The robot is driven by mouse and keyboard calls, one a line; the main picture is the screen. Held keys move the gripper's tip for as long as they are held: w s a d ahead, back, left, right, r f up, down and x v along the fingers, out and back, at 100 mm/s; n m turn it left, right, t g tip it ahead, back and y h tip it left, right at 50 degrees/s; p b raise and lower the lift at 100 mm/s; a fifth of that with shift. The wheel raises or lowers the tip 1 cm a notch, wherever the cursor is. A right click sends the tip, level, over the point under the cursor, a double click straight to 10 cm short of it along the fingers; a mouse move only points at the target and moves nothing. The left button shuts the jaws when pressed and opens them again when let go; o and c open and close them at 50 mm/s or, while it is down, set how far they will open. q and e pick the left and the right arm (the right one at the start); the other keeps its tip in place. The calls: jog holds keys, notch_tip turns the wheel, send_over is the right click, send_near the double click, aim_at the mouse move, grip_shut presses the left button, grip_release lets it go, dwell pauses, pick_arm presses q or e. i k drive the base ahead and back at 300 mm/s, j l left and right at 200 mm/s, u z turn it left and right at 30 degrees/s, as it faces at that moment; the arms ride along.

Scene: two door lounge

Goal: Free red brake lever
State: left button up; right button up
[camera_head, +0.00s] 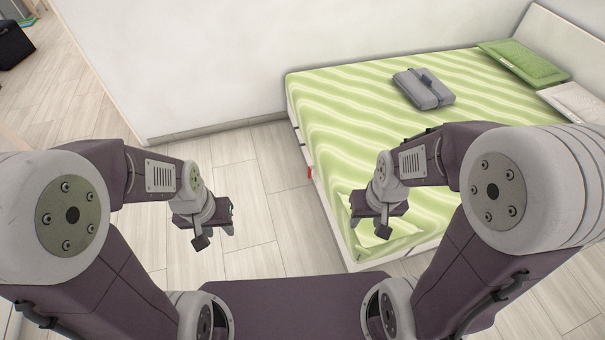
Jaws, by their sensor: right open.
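A small red piece (310,172), which looks like the red brake lever, sticks out low on the near left side of the bed (322,205). It is too small to make out its exact shape. My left gripper (215,237) hangs over the floor, to the left of and nearer than the red piece, with its fingertips apart and nothing seen between them. My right gripper (370,230) is open and empty over the bed's near corner, to the right of the red piece. Neither gripper appears to touch the lever.
A grey folded item (423,89) lies on the green striped bedding. A green pillow (525,62) and a pale pillow (577,100) lie by the headboard (565,45). A white wall (200,60) runs behind. The wooden floor (265,190) left of the bed is clear.

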aim_at(342, 117)
jog(key=i+j+z, duration=0.25)
jog(key=i+j, duration=0.2)
jog(key=j, duration=0.2)
jog(key=i+j+z, duration=0.15)
jog(key=j, duration=0.2)
jog(key=i+j+z, duration=0.15)
jog(key=j, duration=0.25)
jog(key=i+j+z, duration=0.25)
jog(key=i+j, duration=0.3)
